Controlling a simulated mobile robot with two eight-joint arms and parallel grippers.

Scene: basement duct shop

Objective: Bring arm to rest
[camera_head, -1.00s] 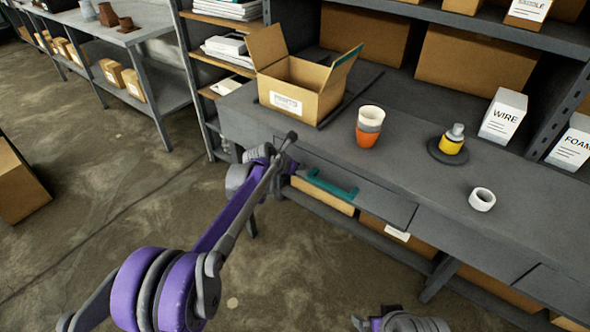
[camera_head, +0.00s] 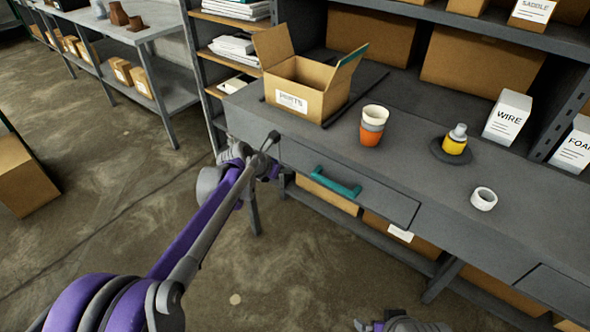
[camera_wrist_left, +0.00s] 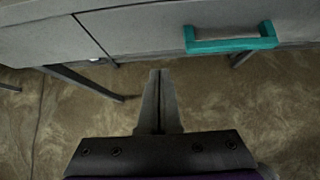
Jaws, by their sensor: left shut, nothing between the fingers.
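My left arm comes in from the lower left, purple and grey. My left gripper (camera_head: 271,139) is at the front left corner of the grey workbench (camera_head: 420,200), left of the drawer's teal handle (camera_head: 336,184) and apart from it. In the left wrist view the gripper's fingers (camera_wrist_left: 160,88) are together with nothing between them, over the floor. The teal handle (camera_wrist_left: 231,41) shows ahead to the right there. A grey and purple part of my right arm (camera_head: 400,324) shows at the bottom edge; its jaw state is unclear.
On the bench are an open cardboard box (camera_head: 305,88), stacked cups (camera_head: 372,128), a yellow bottle (camera_head: 455,141), a white tape roll (camera_head: 484,199) and a white WIRE box (camera_head: 507,118). A carton (camera_head: 22,178) is at left. The floor between is clear.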

